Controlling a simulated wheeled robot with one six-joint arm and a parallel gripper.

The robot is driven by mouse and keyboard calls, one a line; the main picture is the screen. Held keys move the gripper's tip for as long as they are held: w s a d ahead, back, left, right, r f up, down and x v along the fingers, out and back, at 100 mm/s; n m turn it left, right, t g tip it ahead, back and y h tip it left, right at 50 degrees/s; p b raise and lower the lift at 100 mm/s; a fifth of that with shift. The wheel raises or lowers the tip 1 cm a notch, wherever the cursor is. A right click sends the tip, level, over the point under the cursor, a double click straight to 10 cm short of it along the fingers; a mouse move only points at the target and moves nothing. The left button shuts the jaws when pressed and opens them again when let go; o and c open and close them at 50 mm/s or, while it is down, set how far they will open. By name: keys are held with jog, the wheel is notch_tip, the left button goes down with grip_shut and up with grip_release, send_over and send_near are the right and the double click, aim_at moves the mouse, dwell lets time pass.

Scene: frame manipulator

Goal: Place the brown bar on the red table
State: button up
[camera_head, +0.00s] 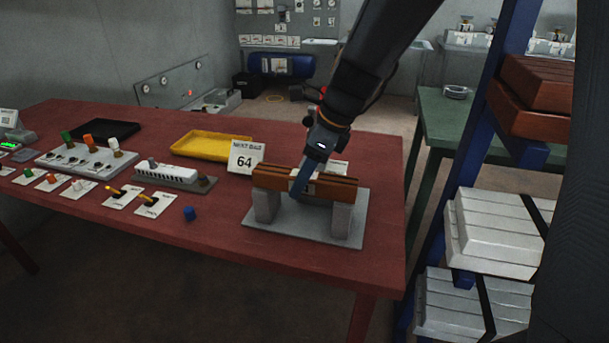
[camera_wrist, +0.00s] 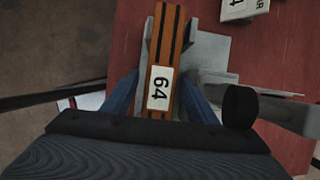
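The brown bar (camera_head: 267,180) is long and ribbed with dark lines and a white "64" label. It rests across the two uprights of a grey stand (camera_head: 257,227) on the red table (camera_head: 220,228). In the wrist view the bar (camera_wrist: 166,50) runs up the middle, its label readable. My gripper (camera_wrist: 161,78) has its blue fingers on either side of the bar, with a narrow gap showing at the left finger. It looks open. In the head view my gripper (camera_head: 302,187) reaches down over the bar, and one finger hides part of its front.
A "64" sign (camera_head: 245,158), a yellow tray (camera_head: 213,146), a blue cap (camera_head: 189,214) and control boxes (camera_head: 88,159) stand left of the stand. A blue rack (camera_head: 472,160) with brown and white bars is at right. A green table (camera_head: 442,117) stands behind.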

jog(key=v, duration=1.2)
jog(key=shift+b, duration=0.45)
jog(key=shift+d+r, duration=0.1)
